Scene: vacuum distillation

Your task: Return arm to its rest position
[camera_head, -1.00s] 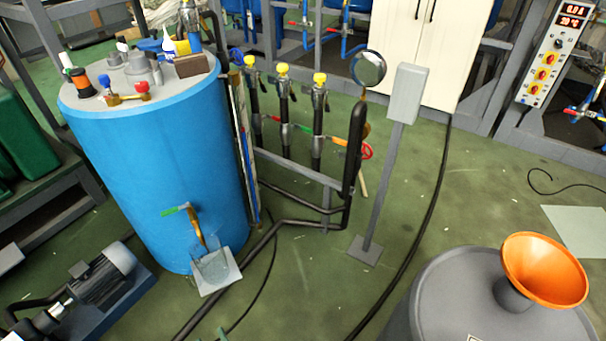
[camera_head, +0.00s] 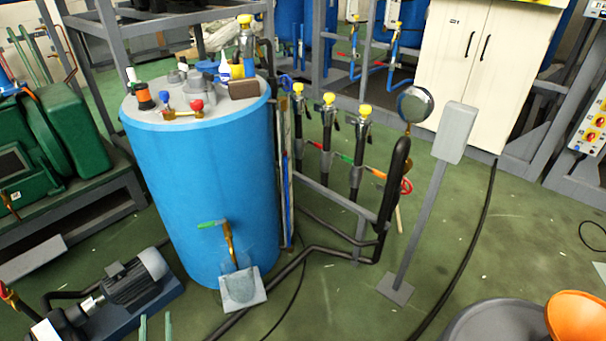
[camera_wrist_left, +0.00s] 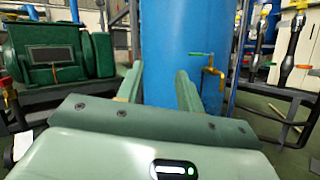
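My left gripper shows only as two green fingertips (camera_head: 156,327) at the bottom edge of the head view, near the motor pump. In the left wrist view its two fingers (camera_wrist_left: 158,88) stand apart with nothing between them. The blue tank (camera_wrist_left: 165,45) is beyond them. The rest of my left arm is out of the head view. My right gripper is in neither view.
A motor pump (camera_head: 135,280) sits at lower left. Black pipes and a grey post (camera_head: 430,215) stand right. An orange funnel (camera_head: 577,318) is at lower right.

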